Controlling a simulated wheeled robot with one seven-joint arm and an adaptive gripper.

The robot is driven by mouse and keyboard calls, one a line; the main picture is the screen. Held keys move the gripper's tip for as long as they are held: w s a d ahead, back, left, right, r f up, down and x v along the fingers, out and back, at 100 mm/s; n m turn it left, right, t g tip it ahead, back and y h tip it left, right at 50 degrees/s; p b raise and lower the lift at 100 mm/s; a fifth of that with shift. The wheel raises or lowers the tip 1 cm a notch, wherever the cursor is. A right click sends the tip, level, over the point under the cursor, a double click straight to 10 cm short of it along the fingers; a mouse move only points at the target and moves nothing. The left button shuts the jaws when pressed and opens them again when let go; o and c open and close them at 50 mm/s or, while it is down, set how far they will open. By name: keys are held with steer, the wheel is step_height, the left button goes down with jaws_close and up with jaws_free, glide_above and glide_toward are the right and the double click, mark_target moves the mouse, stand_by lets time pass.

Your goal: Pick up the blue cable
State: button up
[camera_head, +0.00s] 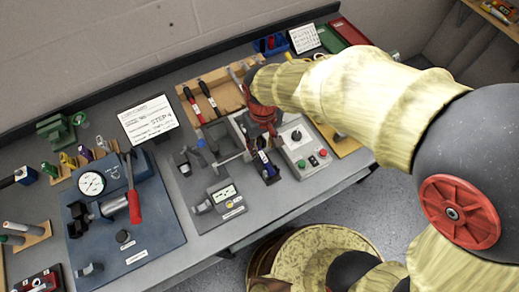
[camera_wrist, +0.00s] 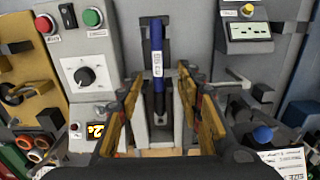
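The blue cable (camera_wrist: 157,46) is a short, thick blue piece with a white printed label and a dark lower end. In the wrist view it stands upright in the picture, in line with the gap between my fingers. My gripper (camera_wrist: 160,82) is open, its two yellow-gold fingers spread to either side of the cable's lower part with visible gaps. I cannot tell how far below the fingertips it lies. In the head view my gripper (camera_head: 264,135) points down over the bench, and the cable (camera_head: 265,160) shows just below it, partly hidden.
A grey control box with green and red buttons (camera_head: 303,157) stands close right of the cable in the head view. A grey fixture with a small display (camera_head: 223,194) is to the left. A blue press with a red handle (camera_head: 134,205) stands farther left.

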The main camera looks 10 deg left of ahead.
mark_target(263, 157)
steer(key=f, duration=0.3)
steer(key=f+b, duration=0.1)
steer(key=f, duration=0.3)
steer(key=shift+w+d+f, duration=0.15)
steer(key=shift+d+f, duration=0.05)
steer(key=shift+f, duration=0.05)
steer(key=c, duration=0.4)
jaws_close()
